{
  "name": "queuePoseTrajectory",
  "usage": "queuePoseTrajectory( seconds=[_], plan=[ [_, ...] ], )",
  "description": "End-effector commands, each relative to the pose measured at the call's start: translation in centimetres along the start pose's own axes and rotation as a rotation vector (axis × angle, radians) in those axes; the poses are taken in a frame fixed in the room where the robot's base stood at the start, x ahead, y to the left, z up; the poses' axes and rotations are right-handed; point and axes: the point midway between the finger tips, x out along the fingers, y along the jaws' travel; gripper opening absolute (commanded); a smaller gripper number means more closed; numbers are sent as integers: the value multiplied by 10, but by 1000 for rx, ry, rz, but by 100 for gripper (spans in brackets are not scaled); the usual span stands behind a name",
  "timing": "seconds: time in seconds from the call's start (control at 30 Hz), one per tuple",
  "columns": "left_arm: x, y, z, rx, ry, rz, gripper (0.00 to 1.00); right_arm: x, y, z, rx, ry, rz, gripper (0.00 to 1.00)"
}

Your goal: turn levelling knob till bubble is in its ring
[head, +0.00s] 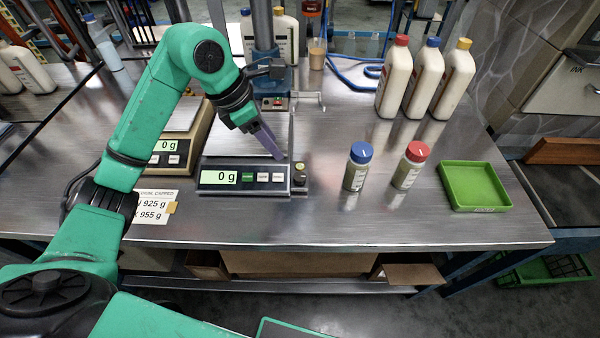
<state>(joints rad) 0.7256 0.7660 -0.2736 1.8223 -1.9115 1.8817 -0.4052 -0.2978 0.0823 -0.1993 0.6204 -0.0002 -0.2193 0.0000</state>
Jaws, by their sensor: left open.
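A scale (215,189) with a display reading 0 g stands near the middle of the metal table. At its right front corner is a small dark levelling knob (299,187), with a small round yellowish level (299,167) just behind it. The bubble and its ring are too small to make out. My left gripper (277,156) is open, pointing down over the right side of the scale, above and to the left of the knob and apart from it. My right gripper is out of view.
A second scale (172,158) stands behind on the left, beside a paper card (150,207). Right of the knob stand a blue-capped jar (356,172), a red-capped jar (408,172) and a green tray (475,186). White bottles (424,80) stand behind. The front table strip is clear.

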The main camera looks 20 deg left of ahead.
Motion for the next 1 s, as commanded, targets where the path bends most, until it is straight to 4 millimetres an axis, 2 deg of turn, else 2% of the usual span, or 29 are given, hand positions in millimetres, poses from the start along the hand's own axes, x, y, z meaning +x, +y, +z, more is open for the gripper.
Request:
queuePoseTrajectory(
  seconds=[0.1,0.17,0.4,0.6,0.73,0.93,0.97,1.0],
  plan=[
    [15,-1,1,0,1,-6,53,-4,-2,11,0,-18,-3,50],
    [28,-2,0,-1,2,-8,53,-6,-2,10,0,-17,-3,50],
    [92,-3,1,-2,1,-9,53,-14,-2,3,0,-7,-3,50],
    [132,-2,1,-1,-2,-6,53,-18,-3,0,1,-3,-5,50],
    [141,-2,1,0,-1,-3,53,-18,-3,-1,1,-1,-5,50],
    [142,-1,1,1,-1,-2,53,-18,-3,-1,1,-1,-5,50],
    [142,-1,1,1,-1,-2,45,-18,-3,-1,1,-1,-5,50],
    [142,-1,1,1,-1,-2,30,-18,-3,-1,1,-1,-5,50]
  ],
)
